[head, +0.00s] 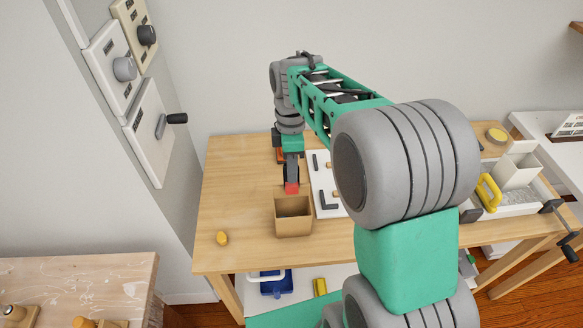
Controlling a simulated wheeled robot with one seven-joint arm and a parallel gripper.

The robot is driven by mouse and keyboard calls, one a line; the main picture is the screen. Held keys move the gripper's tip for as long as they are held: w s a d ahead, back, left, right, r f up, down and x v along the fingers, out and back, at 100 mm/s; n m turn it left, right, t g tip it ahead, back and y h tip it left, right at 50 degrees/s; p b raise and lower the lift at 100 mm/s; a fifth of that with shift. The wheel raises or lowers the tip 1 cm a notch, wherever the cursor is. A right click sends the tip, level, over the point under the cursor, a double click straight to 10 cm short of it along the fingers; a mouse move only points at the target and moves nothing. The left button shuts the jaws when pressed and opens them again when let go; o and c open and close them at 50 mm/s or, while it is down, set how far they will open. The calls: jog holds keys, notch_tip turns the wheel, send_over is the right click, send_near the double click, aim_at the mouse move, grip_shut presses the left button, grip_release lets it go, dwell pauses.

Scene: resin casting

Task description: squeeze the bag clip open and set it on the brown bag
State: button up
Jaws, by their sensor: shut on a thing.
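The brown bag (294,224) stands upright on the wooden table, open at the top, like a small box. My gripper (291,181) points down just behind the bag's back rim, as seen in the head view. It is shut on a small red piece, which I take to be the bag clip (291,188). The clip appears at or just above the far edge of the bag; I cannot tell whether it touches the bag. The clip is too small to tell whether its jaws are spread.
A white board with black tools (326,196) lies right of the bag, partly behind my arm. A small yellow object (222,238) sits at front left on the table (238,190). A tray with a yellow-handled tool (489,192) is at right. The table's left side is mostly clear.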

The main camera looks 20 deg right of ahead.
jog(key=o, duration=0.7)
jog(key=r, duration=0.5)
jog(key=w+r, duration=0.1)
jog(key=r, duration=0.1)
jog(key=shift+r+b, duration=0.15)
jog(key=shift+b, duration=0.15)
jog(key=shift+d+r, duration=0.1)
jog(key=shift+r, duration=0.1)
jog(key=shift+s, duration=0.2)
jog(key=s+f+m+t, duration=0.1)
jog(key=s+m, duration=0.3)
jog(key=m, duration=0.1)
jog(key=s+f+m+t, duration=0.2)
jog(key=s+m, duration=0.2)
jog(key=m, duration=0.1)
jog(key=s+a+f+m+t, duration=0.1)
jog(key=s+f+m, duration=0.1)
jog(key=s+m, duration=0.2)
jog(key=shift+s+m+t, duration=0.4)
jog(key=shift+m, duration=0.4)
